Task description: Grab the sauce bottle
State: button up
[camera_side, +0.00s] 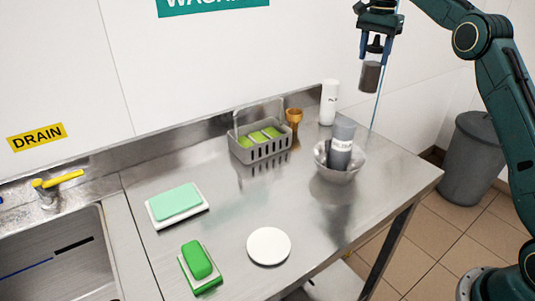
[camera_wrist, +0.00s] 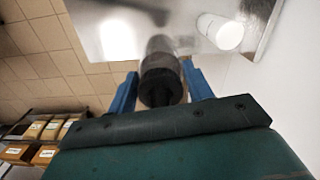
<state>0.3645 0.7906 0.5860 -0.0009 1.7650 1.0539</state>
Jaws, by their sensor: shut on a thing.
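My gripper (camera_side: 373,60) is high above the back right of the steel counter, its blue fingers shut on a dark cylindrical container (camera_side: 371,78). The container hangs roughly upright in the air, clear of the counter. In the wrist view it sits between the fingers (camera_wrist: 161,88), with its dark end (camera_wrist: 160,80) towards the camera. I cannot read a label on it, so I cannot tell for sure that it is the sauce bottle. A grey bottle with a white label (camera_side: 341,145) stands tilted in a metal bowl (camera_side: 337,172). A white bottle (camera_side: 329,103) stands behind.
A grey basket (camera_side: 262,151) with green pads stands by the wall, beside a brown cup-shaped item (camera_side: 294,116). Green sponges (camera_side: 176,201) and a white disc (camera_side: 269,246) lie in front. The sink (camera_side: 60,255) is at left, a grey bin (camera_side: 475,160) at right.

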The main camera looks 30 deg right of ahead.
aim_at(375, 46)
jog(key=shift+w+r, duration=0.1)
jog(key=shift+r, duration=1.3)
jog(key=shift+r, duration=0.1)
